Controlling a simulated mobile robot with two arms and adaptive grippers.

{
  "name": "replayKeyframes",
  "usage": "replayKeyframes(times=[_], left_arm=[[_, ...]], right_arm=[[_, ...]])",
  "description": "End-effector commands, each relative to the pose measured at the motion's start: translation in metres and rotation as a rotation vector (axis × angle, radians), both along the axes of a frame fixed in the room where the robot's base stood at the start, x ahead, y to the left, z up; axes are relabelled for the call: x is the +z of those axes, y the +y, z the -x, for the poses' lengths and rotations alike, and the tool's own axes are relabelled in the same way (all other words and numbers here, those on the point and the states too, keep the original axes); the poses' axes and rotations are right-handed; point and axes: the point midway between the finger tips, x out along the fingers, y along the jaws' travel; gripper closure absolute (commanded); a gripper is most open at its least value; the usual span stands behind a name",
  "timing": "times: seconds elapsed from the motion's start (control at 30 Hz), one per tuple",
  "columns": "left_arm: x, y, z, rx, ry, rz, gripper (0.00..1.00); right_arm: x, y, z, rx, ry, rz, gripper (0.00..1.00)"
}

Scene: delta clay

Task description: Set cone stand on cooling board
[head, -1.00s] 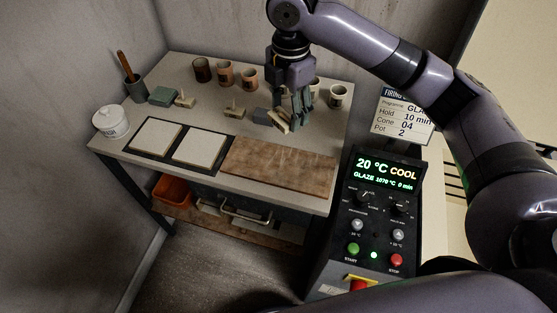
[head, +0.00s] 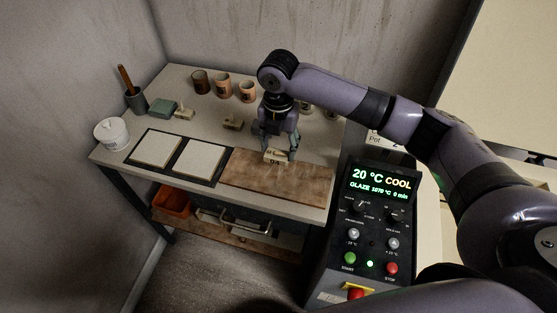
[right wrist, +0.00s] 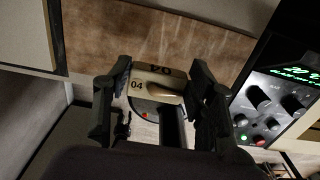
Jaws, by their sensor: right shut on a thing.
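My right gripper (head: 279,147) is shut on a cream cone stand (head: 274,157) marked 04. The stand also shows between the fingers in the right wrist view (right wrist: 150,84). In the head view it appears at the back edge of the brown cooling board (head: 290,187); I cannot tell whether it touches the board. The board's bare brown surface shows in the right wrist view (right wrist: 120,30), with nothing lying on it. My left gripper is not in view.
Two similar stands (head: 232,124) (head: 184,114) sit farther back, near several cups (head: 223,86). Two pale tiles (head: 199,158) (head: 156,149) lie left of the board. A control panel (head: 378,220) stands at the right. A white tub (head: 111,133) is at the left.

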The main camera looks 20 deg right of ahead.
Motion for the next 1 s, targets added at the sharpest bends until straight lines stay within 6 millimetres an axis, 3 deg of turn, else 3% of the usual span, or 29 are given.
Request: replayKeyframes(times=[0.1, 0.37, 0.57, 0.97, 1.0], left_arm=[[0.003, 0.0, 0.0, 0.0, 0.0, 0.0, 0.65], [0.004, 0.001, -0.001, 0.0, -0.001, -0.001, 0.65], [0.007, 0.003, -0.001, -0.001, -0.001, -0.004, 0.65], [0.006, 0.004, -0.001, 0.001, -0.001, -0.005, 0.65], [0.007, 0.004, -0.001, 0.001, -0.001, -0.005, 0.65]], right_arm=[[-0.019, 0.0, 0.0, -0.001, 0.001, 0.0, 0.78], [-0.04, 0.0, 0.001, 0.0, 0.002, 0.0, 0.78], [-0.069, 0.001, 0.001, -0.001, 0.002, -0.001, 0.78], [-0.076, 0.0, 0.0, 0.0, -0.001, -0.001, 0.78], [-0.075, 0.0, 0.0, 0.0, -0.001, 0.0, 0.46]])
